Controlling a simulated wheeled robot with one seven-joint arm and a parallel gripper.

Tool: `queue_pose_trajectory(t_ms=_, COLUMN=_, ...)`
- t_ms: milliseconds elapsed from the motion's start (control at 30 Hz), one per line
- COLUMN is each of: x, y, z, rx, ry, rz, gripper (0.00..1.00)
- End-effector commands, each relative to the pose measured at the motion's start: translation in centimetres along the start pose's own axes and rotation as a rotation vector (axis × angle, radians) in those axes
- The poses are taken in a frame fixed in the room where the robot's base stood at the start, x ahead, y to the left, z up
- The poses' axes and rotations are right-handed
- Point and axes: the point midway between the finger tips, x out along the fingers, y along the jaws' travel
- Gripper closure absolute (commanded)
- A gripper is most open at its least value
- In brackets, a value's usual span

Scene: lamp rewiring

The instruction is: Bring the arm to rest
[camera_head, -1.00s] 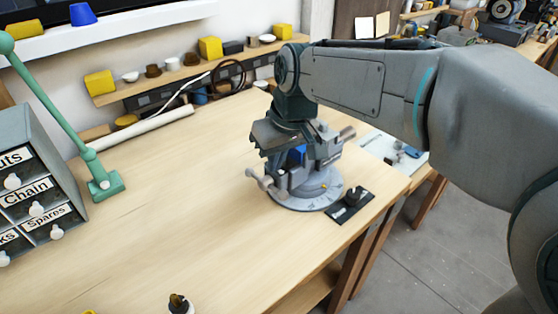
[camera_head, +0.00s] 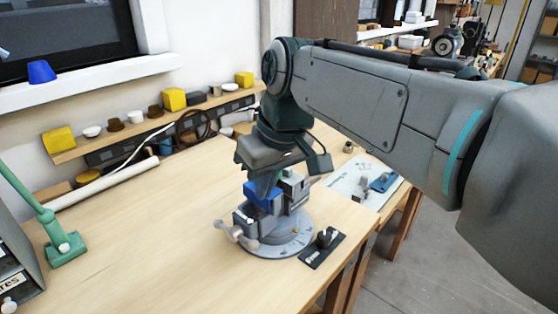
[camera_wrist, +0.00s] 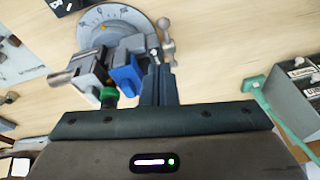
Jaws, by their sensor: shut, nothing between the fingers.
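My arm reaches in from the right in the head view. My gripper (camera_head: 266,186) points down just above the grey vise (camera_head: 270,222) on its round dial base. A small green part (camera_wrist: 108,94) shows beside the blue block in the wrist view.
A black plate with small parts (camera_head: 322,247) lies right of the vise. A pale mat (camera_head: 364,184) with parts lies behind it. A green lamp stand (camera_head: 62,245) and drawer cabinet (camera_head: 18,270) stand at left. A shelf (camera_head: 70,155) runs behind. The table's front middle is clear.

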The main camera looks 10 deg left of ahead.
Motion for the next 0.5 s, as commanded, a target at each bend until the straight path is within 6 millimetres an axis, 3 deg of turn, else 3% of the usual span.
queue_pose_trajectory(t_ms=167, x=1.0, y=4.5, z=4.5, rx=0.173, ry=-0.002, rz=0.075, gripper=1.00)
queue_pose_trajectory(t_ms=300, x=2.6, y=9.0, z=11.3, rx=0.398, ry=0.000, rz=0.163, gripper=1.00)
queue_pose_trajectory(t_ms=500, x=5.2, y=12.2, z=20.9, rx=0.672, ry=0.011, rz=0.251, gripper=1.00)
